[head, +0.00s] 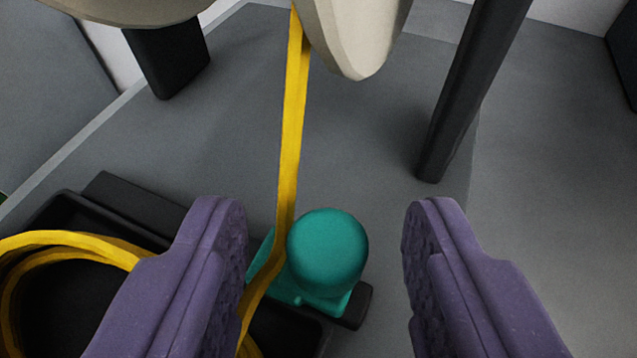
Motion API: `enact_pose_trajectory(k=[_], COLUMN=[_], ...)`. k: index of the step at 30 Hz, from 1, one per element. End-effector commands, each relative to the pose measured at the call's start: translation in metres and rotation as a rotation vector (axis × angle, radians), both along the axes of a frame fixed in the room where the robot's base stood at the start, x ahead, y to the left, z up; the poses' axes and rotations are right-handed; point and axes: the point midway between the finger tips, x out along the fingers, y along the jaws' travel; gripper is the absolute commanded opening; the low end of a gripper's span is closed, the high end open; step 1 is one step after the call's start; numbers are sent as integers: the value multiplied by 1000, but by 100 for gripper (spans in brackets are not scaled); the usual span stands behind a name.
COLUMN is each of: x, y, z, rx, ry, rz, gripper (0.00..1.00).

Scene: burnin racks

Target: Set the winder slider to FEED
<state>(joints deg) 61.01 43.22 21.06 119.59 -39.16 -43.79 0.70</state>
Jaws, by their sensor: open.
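A teal rounded knob (328,252) stands on a dark base (355,306) at the lower middle of the head view. It looks like the winder slider's handle, but no FEED mark or other lettering shows. My gripper (325,215) is open, with one purple finger to the left of the knob and the other to its right. Clear gaps show on both sides of the knob, and neither finger appears to touch it. A yellow strap (291,125) hangs from above and passes just left of the knob, between the fingers. The left finger hides part of the dark base.
A black tray (60,310) with coiled yellow strap (70,243) lies at lower left. A dark post (470,90) stands at upper right, and a black block (168,58) at upper left. A pale rounded part (355,35) hangs at top. The grey surface (375,165) behind the knob is bare.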

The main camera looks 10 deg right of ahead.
Motion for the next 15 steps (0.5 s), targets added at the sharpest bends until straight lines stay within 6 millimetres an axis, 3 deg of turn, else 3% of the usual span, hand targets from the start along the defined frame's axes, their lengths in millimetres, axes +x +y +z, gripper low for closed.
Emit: enact_pose_trajectory(k=[9, 15], x=[4, 4], y=[-1, -1], z=[-1, -1], rx=[-1, -1], ry=[0, 0], rz=[-1, -1], gripper=[47, 1])
